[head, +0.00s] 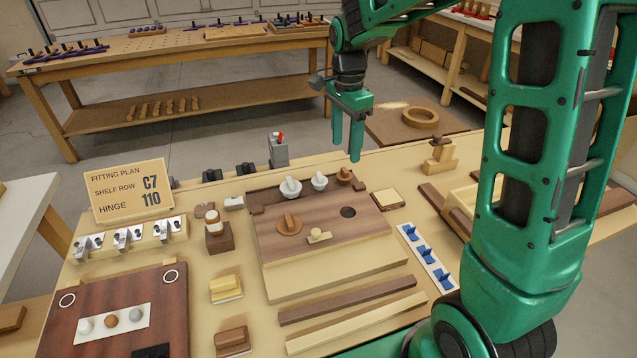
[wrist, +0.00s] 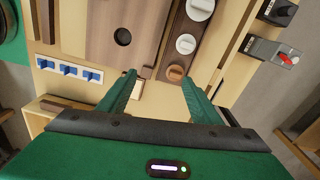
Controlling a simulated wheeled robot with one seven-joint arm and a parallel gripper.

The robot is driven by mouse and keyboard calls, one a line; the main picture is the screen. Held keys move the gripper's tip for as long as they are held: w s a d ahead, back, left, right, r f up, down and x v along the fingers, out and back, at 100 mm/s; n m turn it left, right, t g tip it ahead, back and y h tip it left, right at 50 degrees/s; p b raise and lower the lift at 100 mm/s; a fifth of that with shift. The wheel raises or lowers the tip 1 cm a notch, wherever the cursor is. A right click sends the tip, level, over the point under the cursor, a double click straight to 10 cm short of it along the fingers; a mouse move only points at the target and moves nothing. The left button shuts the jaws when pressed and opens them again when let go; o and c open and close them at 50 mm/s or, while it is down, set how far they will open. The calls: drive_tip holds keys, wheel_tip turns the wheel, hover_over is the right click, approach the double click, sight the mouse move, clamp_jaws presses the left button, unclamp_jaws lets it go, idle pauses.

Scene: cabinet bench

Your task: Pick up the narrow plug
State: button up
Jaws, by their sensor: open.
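My gripper (head: 346,152) is open and empty, pointing down above the back right of the wooden board (head: 270,255). A small brown knobbed plug (head: 344,175) stands at the right end of a dark strip along the board's back, just below my fingertips in the head view. In the wrist view this brown plug (wrist: 175,73) shows near the right fingertip of my gripper (wrist: 158,80), outside the jaws' middle. Two white knobbed plugs (head: 291,187) (head: 319,180) stand left of it. A round brown plug (head: 290,224) and a small pale piece (head: 319,236) lie on the board. I cannot tell which is the narrow plug.
The board has a dark round hole (head: 348,212). A white strip with blue clips (head: 427,256) lies to its right, and a pale square block (head: 387,198) beside it. A grey box with a red switch (head: 279,150) stands behind. A sign (head: 128,190) stands at left.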

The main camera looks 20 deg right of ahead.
drive_tip(key=m, duration=0.2)
hover_over(319, 175)
wheel_tip(319, 175, down, 2)
wheel_tip(319, 175, down, 11)
drive_tip(key=shift+d+f, duration=0.1)
drive_tip(key=c, duration=0.9)
